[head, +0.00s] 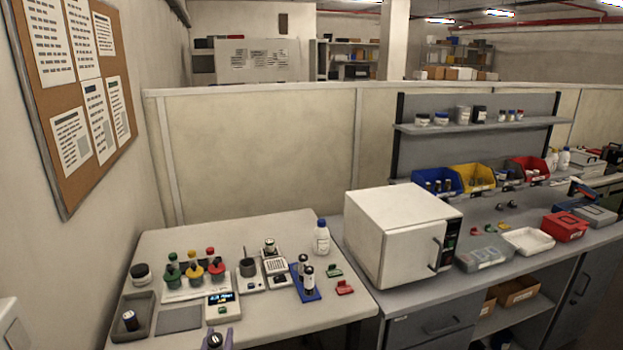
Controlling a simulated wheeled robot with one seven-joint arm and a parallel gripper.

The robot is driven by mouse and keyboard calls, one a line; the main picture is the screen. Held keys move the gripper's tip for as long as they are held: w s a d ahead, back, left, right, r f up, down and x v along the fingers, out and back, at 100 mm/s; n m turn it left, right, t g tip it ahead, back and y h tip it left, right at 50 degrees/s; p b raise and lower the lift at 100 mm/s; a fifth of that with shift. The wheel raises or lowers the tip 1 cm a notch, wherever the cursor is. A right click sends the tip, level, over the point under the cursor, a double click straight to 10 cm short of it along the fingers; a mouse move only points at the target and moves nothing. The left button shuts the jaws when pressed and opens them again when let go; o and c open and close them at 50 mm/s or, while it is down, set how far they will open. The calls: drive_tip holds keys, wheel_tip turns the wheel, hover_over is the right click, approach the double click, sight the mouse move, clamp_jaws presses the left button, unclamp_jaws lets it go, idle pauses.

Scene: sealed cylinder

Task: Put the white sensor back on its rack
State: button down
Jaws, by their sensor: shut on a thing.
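A blue rack (315,295) stands on the table to the right of my gripper. Cylinders with dark and white parts (308,279) stand upright in it. I cannot make out a free place in the rack.
A small display box (223,306) and a grey pad (179,319) lie beyond my gripper. A grey tray (146,303) holds a dark cylinder at left. Bottles with coloured caps (194,266) stand behind. A white oven (390,238) stands to the right. The table's front right is clear.

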drive_tip(key=w+d+f+m+h, duration=0.1)
drive_tip(key=w+d+f, duration=0.3)
drive_tip(key=d+f, duration=0.3)
drive_tip(key=w+d+f+h, duration=0.1)
drive_tip(key=w+d+f, duration=0.35)
drive_tip(key=d, duration=0.35)
drive_tip(key=d+f, duration=0.5)
drive_tip(key=d, duration=0.5)
drive_tip(key=w+d+f, duration=0.1)
drive_tip(key=d+f, duration=0.5)
drive_tip(key=d, duration=0.4)
drive_tip(key=shift+f+y, duration=0.25)
drive_tip(key=shift+y, duration=0.15)
drive_tip(key=shift+r+p, duration=0.1)
drive_tip(key=shift+p, duration=0.25)
drive_tip(key=s+r+p, duration=0.8)
drive_tip(key=r+p, duration=0.5)
drive_tip(key=p, duration=0.3)
drive_tip(key=shift+s+r+p, duration=0.25)
drive_tip(key=shift+s+p, duration=0.1)
drive_tip(key=shift+p, duration=0.05)
drive_tip(key=shift+a, duration=0.15)
